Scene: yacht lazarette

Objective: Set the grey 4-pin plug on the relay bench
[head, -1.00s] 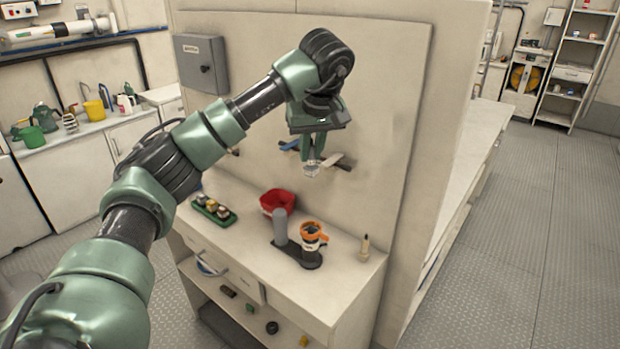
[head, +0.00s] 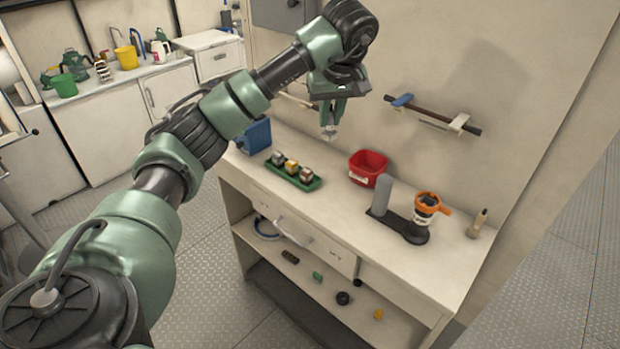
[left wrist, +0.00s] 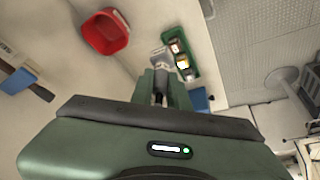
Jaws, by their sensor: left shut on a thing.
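My left gripper (head: 330,122) is shut on a small pale grey piece, which looks like the grey plug (head: 328,133). It holds the plug above the bench top, apart from it. In the left wrist view the plug (left wrist: 160,57) shows beyond the fingers; its pins cannot be made out. The relay bench (head: 335,212) is a cream workbench with a drawer and a low shelf. My right gripper is not in view.
On the bench stand a green tray (head: 311,185) with several small blocks, a red bin (head: 368,168), a dark stand with an orange-rimmed cup (head: 427,206), a small bottle (head: 478,223) and a blue box (head: 256,135). A rail (head: 440,118) is on the wall. The bench's front middle is clear.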

